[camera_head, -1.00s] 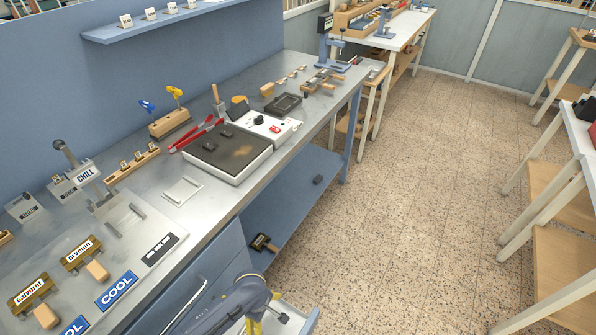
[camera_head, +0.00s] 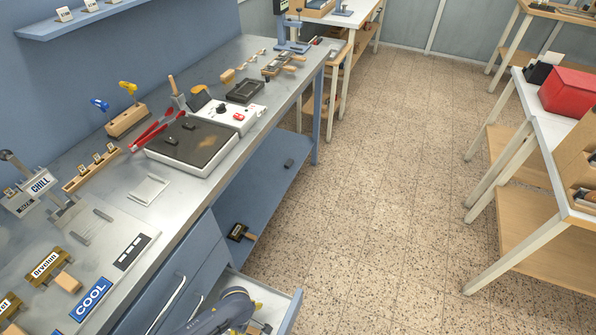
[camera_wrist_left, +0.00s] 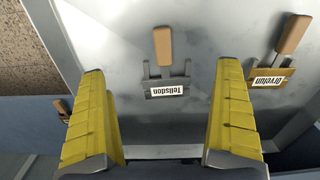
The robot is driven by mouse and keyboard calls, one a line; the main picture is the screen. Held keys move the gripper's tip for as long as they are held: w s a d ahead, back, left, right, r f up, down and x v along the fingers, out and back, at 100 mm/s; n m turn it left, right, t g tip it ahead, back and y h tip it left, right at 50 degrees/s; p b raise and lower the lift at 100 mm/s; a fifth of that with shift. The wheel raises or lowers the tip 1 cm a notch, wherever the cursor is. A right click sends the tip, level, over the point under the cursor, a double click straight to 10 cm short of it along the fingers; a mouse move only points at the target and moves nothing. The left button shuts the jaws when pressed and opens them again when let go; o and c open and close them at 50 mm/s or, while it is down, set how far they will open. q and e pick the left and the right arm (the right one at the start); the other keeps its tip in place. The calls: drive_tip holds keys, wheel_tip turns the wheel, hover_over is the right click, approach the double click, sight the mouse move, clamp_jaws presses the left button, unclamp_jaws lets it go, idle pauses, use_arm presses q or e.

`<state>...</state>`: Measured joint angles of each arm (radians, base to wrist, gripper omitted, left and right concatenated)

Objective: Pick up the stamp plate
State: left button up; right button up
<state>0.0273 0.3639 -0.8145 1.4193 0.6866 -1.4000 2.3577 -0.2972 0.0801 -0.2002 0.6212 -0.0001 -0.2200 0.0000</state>
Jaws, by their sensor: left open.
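A stamp plate labelled "Telisdon" (camera_wrist_left: 167,88), grey with a wooden handle, lies on a light grey surface that looks like the floor of the open drawer (camera_head: 290,312). A gold plate labelled "Orvelun" (camera_wrist_left: 272,78) with a wooden handle lies to its right in the left wrist view. My left gripper (camera_wrist_left: 162,70) is open and empty, its yellow fingers on either side of the Telisdon plate in the picture. Its height above the plate is unclear. In the head view this gripper (camera_head: 247,318) is over the drawer, partly cut off. My right gripper is not in view.
The bench (camera_head: 165,215) above the drawer holds more plates, blue COOL signs (camera_head: 91,298) and a hot plate (camera_head: 190,143). Another wooden-handled plate (camera_head: 240,232) lies on the lower shelf. The drawer's rim surrounds the space around my gripper. The speckled floor to the right is clear.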

use_arm(q)
drive_tip(key=shift+s+a+f, duration=0.1)
drive_tip(key=shift+s+a, duration=0.1)
drive_tip(key=shift+s, duration=0.1)
idle(0.5)
